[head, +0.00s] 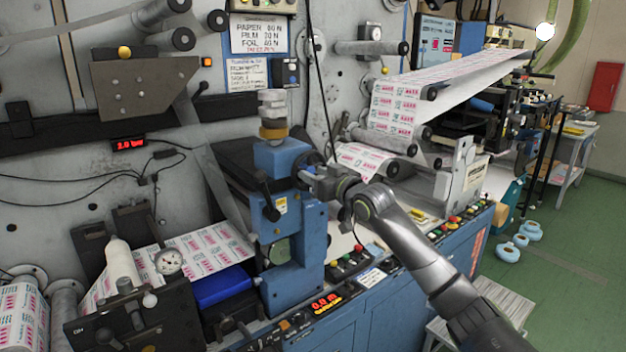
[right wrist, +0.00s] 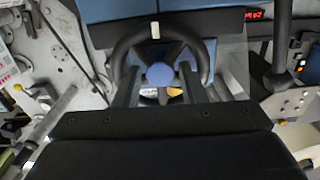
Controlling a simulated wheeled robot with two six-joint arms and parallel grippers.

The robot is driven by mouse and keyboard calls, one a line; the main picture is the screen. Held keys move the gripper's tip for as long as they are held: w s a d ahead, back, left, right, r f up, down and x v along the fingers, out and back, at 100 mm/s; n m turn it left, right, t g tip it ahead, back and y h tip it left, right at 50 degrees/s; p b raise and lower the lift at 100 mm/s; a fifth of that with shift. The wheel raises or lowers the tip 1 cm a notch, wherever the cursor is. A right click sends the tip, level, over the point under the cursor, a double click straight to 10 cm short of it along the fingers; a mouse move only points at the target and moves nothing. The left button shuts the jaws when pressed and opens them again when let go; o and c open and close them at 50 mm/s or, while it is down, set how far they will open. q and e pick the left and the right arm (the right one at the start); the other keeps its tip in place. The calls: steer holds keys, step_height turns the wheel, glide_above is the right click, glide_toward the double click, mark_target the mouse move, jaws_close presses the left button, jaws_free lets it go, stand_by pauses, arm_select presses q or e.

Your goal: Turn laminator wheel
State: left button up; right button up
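The laminator wheel (head: 312,160) is a small black handwheel on the side of the blue laminator unit (head: 283,215). In the right wrist view the wheel (right wrist: 158,35) has a black rim, dark spokes, a blue hub and a pale mark at the top of the rim. My right gripper (head: 318,181) is at the wheel, its fingers pointing at its face. In the right wrist view the two dark fingers (right wrist: 160,86) stand apart, one on each side of the hub. Whether they touch the rim is not clear. My left gripper is not in view.
A black lever (head: 268,200) sits left of the wheel on the blue unit. Printed web (head: 385,108) runs over rollers at the right. Green floor (head: 580,215) is open at far right.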

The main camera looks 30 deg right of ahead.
steer(key=shift+w, duration=0.35)
steer(key=c, duration=0.7)
steer(key=shift+n, duration=0.3)
